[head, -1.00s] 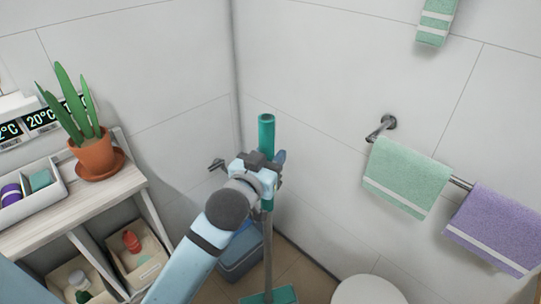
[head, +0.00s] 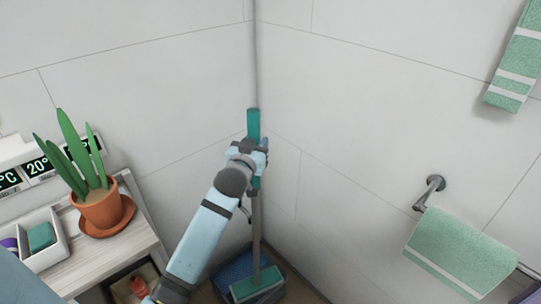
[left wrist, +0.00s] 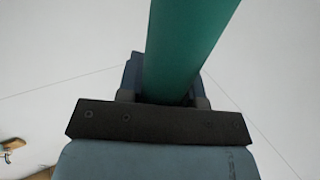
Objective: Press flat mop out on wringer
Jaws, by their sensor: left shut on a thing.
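The flat mop (head: 257,217) stands nearly upright in the room corner, with a green handle grip, a grey pole and a flat green head. My left gripper (head: 257,150) is shut around the green grip near its top; the grip also shows between the fingers in the left wrist view (left wrist: 183,50). The mop's head (head: 257,284) appears over the blue bucket (head: 232,268) on the floor in the corner. I cannot tell whether the head touches the wringer. The bucket is partly hidden behind the head and my arm. My right gripper is not in view.
A wooden-topped cart (head: 105,245) with a potted plant (head: 99,205) and a white tray (head: 52,245) stands at the left. A towel rail with a green towel (head: 458,250) is on the right wall. White walls meet just behind the mop.

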